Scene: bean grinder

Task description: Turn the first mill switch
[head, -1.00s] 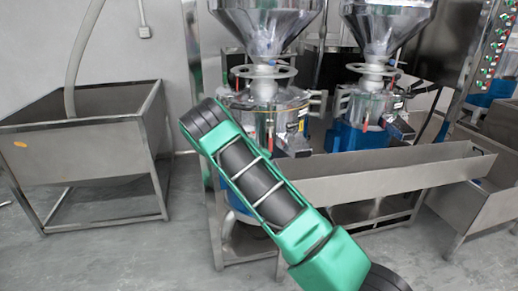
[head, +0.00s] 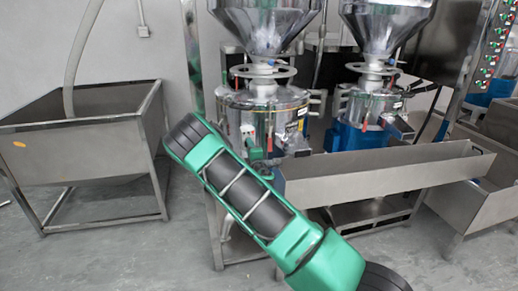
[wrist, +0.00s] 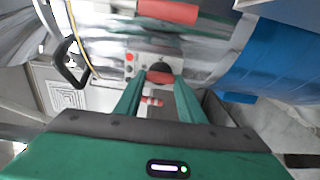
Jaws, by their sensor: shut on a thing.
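The first mill (head: 265,108) is the nearer steel drum under the left hopper. In the wrist view, its switch (wrist: 160,76) is a red knob on a dark round base, set on the drum's lower front. The two green fingers of my gripper (wrist: 158,84) stand on either side of the red knob and are shut on it. In the head view, my gripper (head: 256,153) is at the lower front of the first mill, partly hidden by my arm. The knob cannot be made out there.
A red handle (wrist: 168,12) lies just beyond the switch, and a black loop handle (wrist: 72,64) is to its left. A second mill (head: 368,108) stands right. A long steel trough (head: 380,180) runs in front. A steel bin (head: 80,150) is left, with open floor between.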

